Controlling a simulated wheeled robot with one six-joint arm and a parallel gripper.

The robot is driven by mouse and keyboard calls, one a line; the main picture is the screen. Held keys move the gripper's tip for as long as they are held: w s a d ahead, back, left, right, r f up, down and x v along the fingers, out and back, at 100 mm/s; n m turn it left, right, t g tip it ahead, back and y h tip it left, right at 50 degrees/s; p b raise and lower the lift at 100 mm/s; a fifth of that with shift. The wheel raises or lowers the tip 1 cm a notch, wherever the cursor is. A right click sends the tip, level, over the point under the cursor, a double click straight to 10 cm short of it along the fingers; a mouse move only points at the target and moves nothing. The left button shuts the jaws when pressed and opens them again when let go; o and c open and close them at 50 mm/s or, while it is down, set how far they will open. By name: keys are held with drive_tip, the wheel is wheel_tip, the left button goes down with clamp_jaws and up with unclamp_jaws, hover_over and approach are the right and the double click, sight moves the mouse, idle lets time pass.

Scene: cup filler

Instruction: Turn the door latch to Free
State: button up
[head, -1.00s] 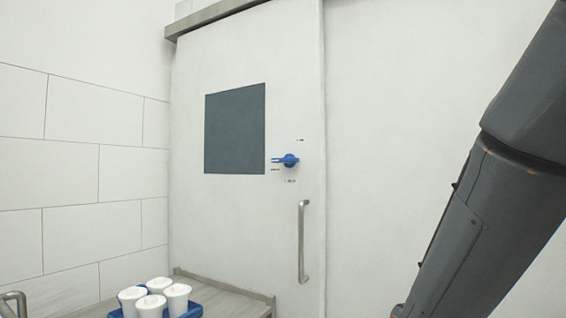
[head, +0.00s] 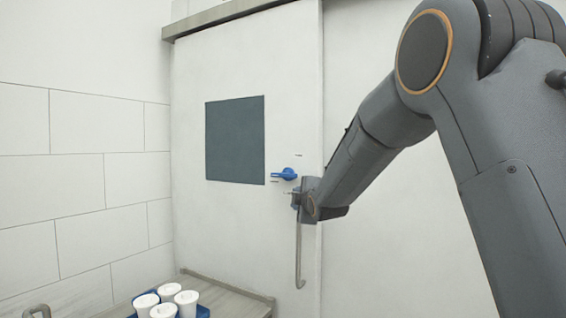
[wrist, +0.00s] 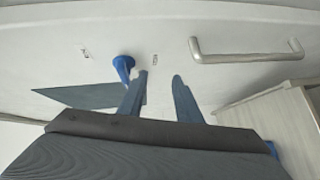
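The blue door latch (head: 286,174) sits on the white sliding door (head: 230,225), right of the dark window. Its lever points left in the head view, and small label marks around it are too small to read. In the wrist view the latch (wrist: 123,67) is just past the left fingertip. My gripper (wrist: 162,76) is open, its two fingers apart with nothing between them. In the head view my gripper (head: 291,194) is just below and right of the latch, near the top of the door handle. I cannot tell if a finger touches the latch.
A vertical metal door handle (head: 298,255) is below the latch. It also shows in the wrist view (wrist: 245,57). A blue tray (head: 203,311) with several white lidded cups (head: 186,300) stands on a low table (head: 240,300). A dark window (head: 235,140) is left of the latch.

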sight(284, 176)
wheel_tip(284, 176, up, 6)
drive_tip(key=w+a+n+t+y+p, duration=0.1)
drive_tip(key=w+a+n+t, duration=0.1)
drive_tip(key=a, duration=0.1)
drive_tip(key=shift+d+p+x, duration=0.1)
drive_tip(key=shift+p+x, duration=0.85)
drive_tip(key=shift+x, duration=0.9)
drive_tip(key=shift+d+p+x, duration=0.15)
drive_tip(key=shift+p+x, duration=0.75)
drive_tip(key=shift+x, duration=0.95)
drive_tip(key=shift+w, duration=0.1)
clamp_jaws()
